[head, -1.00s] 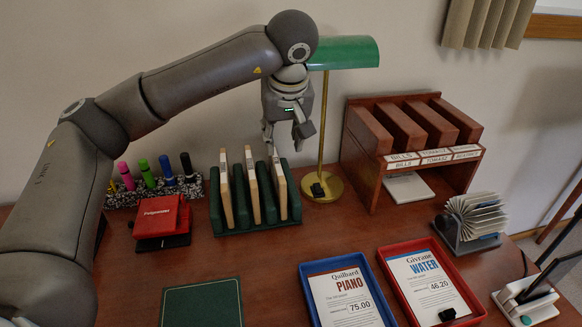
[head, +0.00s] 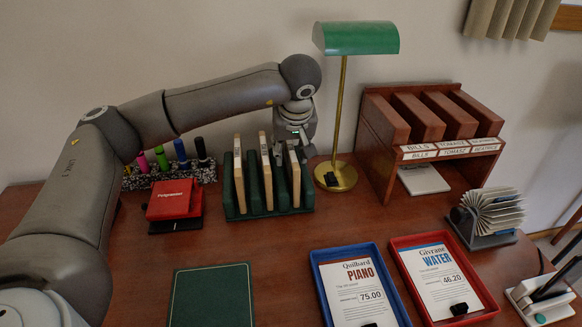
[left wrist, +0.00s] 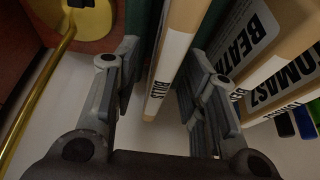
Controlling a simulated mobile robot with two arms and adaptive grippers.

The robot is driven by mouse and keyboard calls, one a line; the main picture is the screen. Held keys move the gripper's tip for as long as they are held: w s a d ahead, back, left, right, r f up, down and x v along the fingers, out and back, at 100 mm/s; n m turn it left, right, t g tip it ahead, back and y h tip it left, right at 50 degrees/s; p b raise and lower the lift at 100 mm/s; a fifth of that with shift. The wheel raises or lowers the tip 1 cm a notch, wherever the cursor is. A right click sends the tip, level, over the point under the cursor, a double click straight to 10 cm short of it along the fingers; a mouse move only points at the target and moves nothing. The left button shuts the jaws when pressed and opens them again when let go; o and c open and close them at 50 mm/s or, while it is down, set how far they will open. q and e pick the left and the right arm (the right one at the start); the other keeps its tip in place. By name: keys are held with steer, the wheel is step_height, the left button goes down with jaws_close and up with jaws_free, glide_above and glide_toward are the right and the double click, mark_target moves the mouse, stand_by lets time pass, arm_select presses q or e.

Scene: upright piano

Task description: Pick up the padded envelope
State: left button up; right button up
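Three tan-edged envelopes stand upright in the green slotted rack (head: 233,204); I cannot tell from their look which is padded. My left gripper (head: 295,146) is over the rightmost one (head: 294,179), pointing down. In the left wrist view, this envelope, labelled BILLS (left wrist: 164,82), stands between the open fingers of the gripper (left wrist: 165,58). Gaps show on both sides of it. The other two envelopes, the middle one (head: 266,172) and the left one (head: 239,175), are to the left in the head view. My right gripper is out of view.
The brass lamp (head: 341,115) stands close to the right of the rack. A wooden sorter (head: 374,160) is farther right. Markers (head: 180,152) and a red box (head: 172,199) are on the left. Blue (head: 394,287) and red (head: 470,286) trays lie in front.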

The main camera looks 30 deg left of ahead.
arm_select(q)
steer(key=shift+f, duration=0.2)
stand_by(0.6)
steer(key=shift+c, duration=0.3)
jaws_close()
